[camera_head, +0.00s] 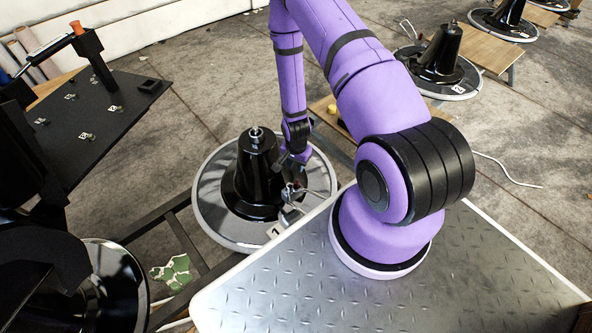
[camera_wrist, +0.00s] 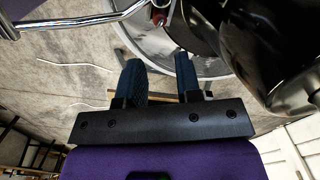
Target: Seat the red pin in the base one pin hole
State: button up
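Base one is a black glossy cone (camera_head: 250,180) on a round grey disc (camera_head: 213,222) with a white "1" tag. A chrome lever (camera_head: 292,207) sits at its right side. In the wrist view, a small dark red piece, which looks like the red pin (camera_wrist: 159,17), shows beside the chrome bar (camera_wrist: 95,20) at the top edge. Whether it sits in a hole cannot be told. My gripper (camera_wrist: 160,62) is open, with nothing between its fingers. The red piece lies beyond the fingertips, roughly in line with the gap. In the head view, my gripper is beside the cone's right, partly hidden.
A black panel (camera_head: 100,115) with several small fittings and an orange-red-capped post (camera_head: 77,28) stands at left. A diamond-plate top (camera_head: 330,285) is in front. Another cone base (camera_head: 438,60) stands behind on the right.

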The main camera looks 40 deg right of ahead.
jog(key=shift+r, duration=0.4)
jog(key=shift+r, duration=0.1)
jog(key=w+a+r+n+t, duration=0.15)
jog(key=w+r, duration=0.25)
jog(key=r, duration=0.6)
jog(key=w+r+n, duration=0.2)
jog(key=w+r, duration=0.1)
jog(key=r, duration=0.6)
jog(key=s+a+r+n+t, duration=0.1)
jog(key=a+r+n, duration=0.2)
jog(key=r, duration=1.6)
jog(key=s+a+r+n+t, duration=0.1)
jog(key=s+a+r, duration=0.1)
jog(key=s+r, duration=0.4)
jog(key=s+a+r+n, duration=0.2)
jog(key=s+r, duration=0.1)
jog(key=r, duration=0.6)
jog(key=s+a+r+n+t, duration=0.1)
jog(key=s+r, duration=0.3)
jog(key=s, duration=0.3)
jog(key=s+a+r+n, duration=0.1)
jog(key=s+r, duration=0.3)
jog(key=s, duration=0.4)
jog(key=shift+s+a+r+n+t, duration=0.15)
jog(key=shift+s+n+t, duration=0.2)
jog(key=shift+n, duration=0.4)
